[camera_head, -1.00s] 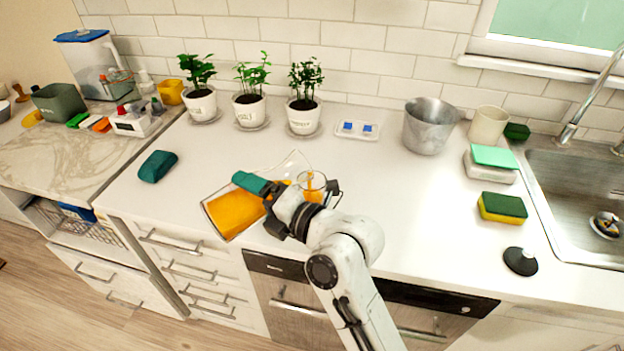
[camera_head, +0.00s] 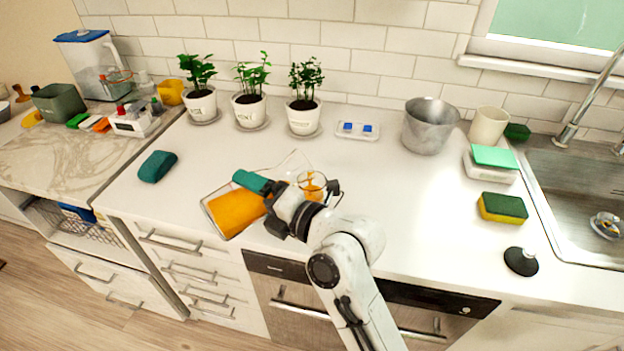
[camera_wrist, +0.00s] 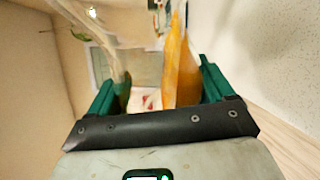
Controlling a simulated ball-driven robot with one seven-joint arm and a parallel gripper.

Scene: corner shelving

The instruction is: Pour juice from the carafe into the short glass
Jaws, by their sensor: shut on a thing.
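The clear carafe (camera_head: 236,212) is tipped far over above the counter. Orange juice lies along its lower left side, and its clear mouth end points right, toward the short glass. My gripper (camera_head: 266,190) is shut on the carafe. In the wrist view its green fingers (camera_wrist: 160,92) stand on both sides of the clear carafe wall and the orange juice. The short glass (camera_head: 312,184) stands just right of the carafe's mouth, partly behind my gripper, with orange juice showing in it. Whether the mouth touches the rim cannot be told.
Several potted plants (camera_head: 250,110) line the back wall. A metal pot (camera_head: 430,127), a cream cup (camera_head: 488,126), a sponge (camera_head: 502,207) and a black stopper (camera_head: 521,261) stand to the right, before the sink (camera_head: 570,190). A teal cloth (camera_head: 157,166) lies left.

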